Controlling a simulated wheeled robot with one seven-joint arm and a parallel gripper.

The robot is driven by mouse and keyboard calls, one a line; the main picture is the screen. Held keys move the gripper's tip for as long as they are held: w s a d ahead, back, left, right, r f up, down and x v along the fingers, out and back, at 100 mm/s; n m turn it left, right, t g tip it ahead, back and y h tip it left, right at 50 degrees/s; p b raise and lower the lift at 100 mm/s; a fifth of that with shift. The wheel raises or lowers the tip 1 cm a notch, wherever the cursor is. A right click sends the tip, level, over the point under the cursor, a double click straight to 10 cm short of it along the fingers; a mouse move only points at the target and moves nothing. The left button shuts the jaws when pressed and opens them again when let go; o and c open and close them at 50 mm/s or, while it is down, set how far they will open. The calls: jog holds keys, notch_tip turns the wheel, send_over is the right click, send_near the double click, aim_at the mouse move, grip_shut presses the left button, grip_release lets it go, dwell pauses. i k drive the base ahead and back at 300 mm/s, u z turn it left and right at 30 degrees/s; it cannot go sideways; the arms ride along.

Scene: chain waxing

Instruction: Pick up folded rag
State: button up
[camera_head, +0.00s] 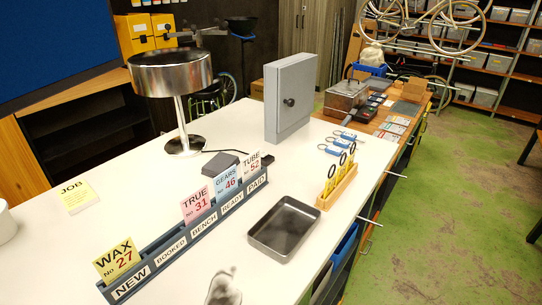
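I cannot make out a folded rag for certain. A flat dark grey square thing (220,163) lies on the white counter behind the card rack, with a dark cord near it; I cannot tell if it is cloth. A pale, cloth-like heap (372,55) sits far back by a blue bin. A mottled grey-white shape (223,289) is cut off by the bottom edge; I cannot tell what it is. My gripper is not recognisable in this view.
The white counter (110,230) holds a card rack (185,243), a grey metal tray (284,228), a chrome lamp (184,145), a grey box (290,98), blue-ringed tags (340,142) and a wooden tag holder (337,188). Green floor (445,220) is open at right.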

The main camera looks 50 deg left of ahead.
aim_at(221, 161)
jog(key=i, duration=1.5)
jog(key=u, duration=2.25)
